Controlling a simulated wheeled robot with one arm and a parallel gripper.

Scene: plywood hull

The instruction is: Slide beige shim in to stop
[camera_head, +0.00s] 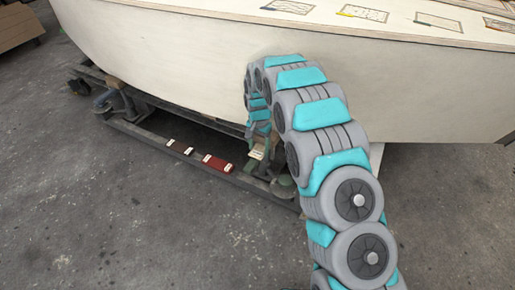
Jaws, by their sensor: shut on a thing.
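A small beige piece, apparently the beige shim (257,154), shows below the end of my arm, low beside the pale plywood hull (190,50). My gripper (259,144) points down there and is shut on it. The jaws are small and partly hidden by my arm's curve. I cannot tell how far the shim sits under the hull or whether it touches a stop. A green piece (251,166) lies just below it on the dark cradle rail (150,140).
Two dark red blocks with pale labels, one smaller (179,147) and one larger (217,163), lie on the rail left of my gripper. Cradle supports (118,100) stand under the hull's left end. The grey concrete floor (130,220) in front is clear. Brown boards (18,28) are at the far left.

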